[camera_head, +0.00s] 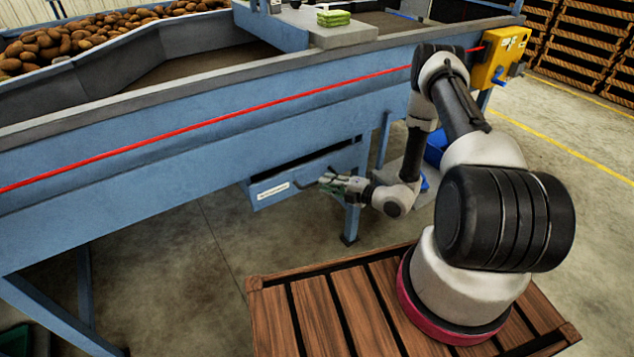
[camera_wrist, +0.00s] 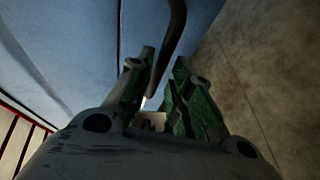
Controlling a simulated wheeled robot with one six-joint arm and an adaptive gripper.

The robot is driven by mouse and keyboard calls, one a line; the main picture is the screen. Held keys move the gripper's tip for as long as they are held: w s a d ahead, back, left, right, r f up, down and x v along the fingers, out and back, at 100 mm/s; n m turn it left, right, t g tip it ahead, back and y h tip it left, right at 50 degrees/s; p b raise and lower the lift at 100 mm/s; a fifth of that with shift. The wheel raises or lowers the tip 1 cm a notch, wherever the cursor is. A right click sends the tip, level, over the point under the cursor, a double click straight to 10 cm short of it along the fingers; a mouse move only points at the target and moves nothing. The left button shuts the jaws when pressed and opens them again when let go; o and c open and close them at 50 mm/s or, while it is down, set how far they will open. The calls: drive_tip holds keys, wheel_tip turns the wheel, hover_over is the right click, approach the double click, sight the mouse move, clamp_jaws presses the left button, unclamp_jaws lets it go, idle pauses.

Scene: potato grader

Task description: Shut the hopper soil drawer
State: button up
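The hopper soil drawer (camera_head: 275,192) is a blue box with a white label on its front, under the blue grader in the head view. It stands out from the frame, with a dark gap above its front. My gripper (camera_head: 327,182) is at the drawer's right end, close to its front. In the wrist view my gripper (camera_wrist: 164,80) has its two green-padded fingers apart. A dark curved bar (camera_wrist: 174,38), which looks like the drawer handle, runs down toward the gap between the fingertips. I cannot tell whether it touches them. Blue metal (camera_wrist: 75,45) fills the left side.
A blue bin (camera_head: 436,148) is behind my arm. A yellow control box (camera_head: 498,58) is at the grader's right end. The concrete floor (camera_head: 190,260) left of my wooden-topped base is clear.

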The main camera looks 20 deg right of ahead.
sight(314, 173)
drive_tip(key=shift+x, duration=1.85)
drive_tip(key=shift+c, duration=0.3)
clamp_jaws()
drive_tip(key=w, duration=0.2)
drive_tip(key=w+a, duration=0.1)
drive_tip(key=w, duration=0.1)
drive_tip(key=shift+w, duration=0.1)
